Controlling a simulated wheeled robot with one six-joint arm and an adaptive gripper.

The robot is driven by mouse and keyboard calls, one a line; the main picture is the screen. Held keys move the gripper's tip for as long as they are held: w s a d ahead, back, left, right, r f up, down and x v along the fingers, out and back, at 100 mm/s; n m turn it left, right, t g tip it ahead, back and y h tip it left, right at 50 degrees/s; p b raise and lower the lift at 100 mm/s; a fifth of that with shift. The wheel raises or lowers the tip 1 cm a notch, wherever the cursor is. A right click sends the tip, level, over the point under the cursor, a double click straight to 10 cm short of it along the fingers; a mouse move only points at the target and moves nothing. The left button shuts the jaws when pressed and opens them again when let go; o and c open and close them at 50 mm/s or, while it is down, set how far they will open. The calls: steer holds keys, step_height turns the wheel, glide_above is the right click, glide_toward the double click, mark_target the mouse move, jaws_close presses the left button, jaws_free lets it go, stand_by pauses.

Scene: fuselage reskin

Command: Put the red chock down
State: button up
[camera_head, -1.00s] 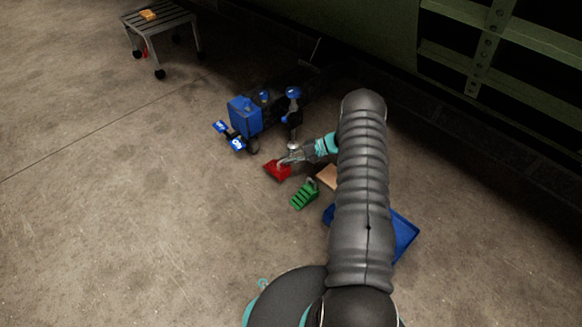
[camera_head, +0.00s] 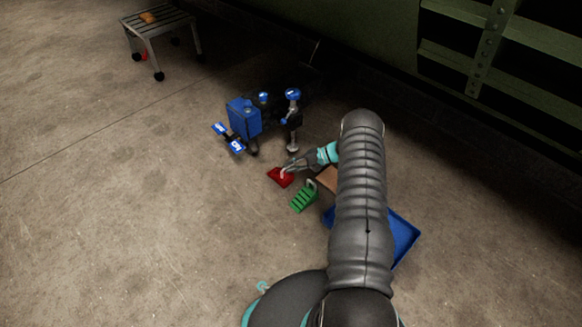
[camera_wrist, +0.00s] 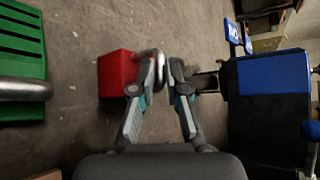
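The red chock (camera_head: 280,177) is at or just above the concrete floor, left of the green chock; I cannot tell whether it touches. My gripper (camera_head: 287,167) is at its grey loop handle. In the wrist view, the red chock (camera_wrist: 116,75) shows left of my gripper (camera_wrist: 162,68). The handle (camera_wrist: 160,72) lies between the two fingers, which look closed on it. Part of the handle is hidden by the left finger.
The green chock (camera_head: 303,198) stands close by, with a brown block (camera_head: 327,179) and a blue tray (camera_head: 405,235) to its right, partly behind my arm. A blue wheeled unit (camera_head: 244,117) is behind. A step stool (camera_head: 160,24) stands at back left. The left floor is clear.

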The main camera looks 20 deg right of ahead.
steer(key=shift+o, duration=1.3)
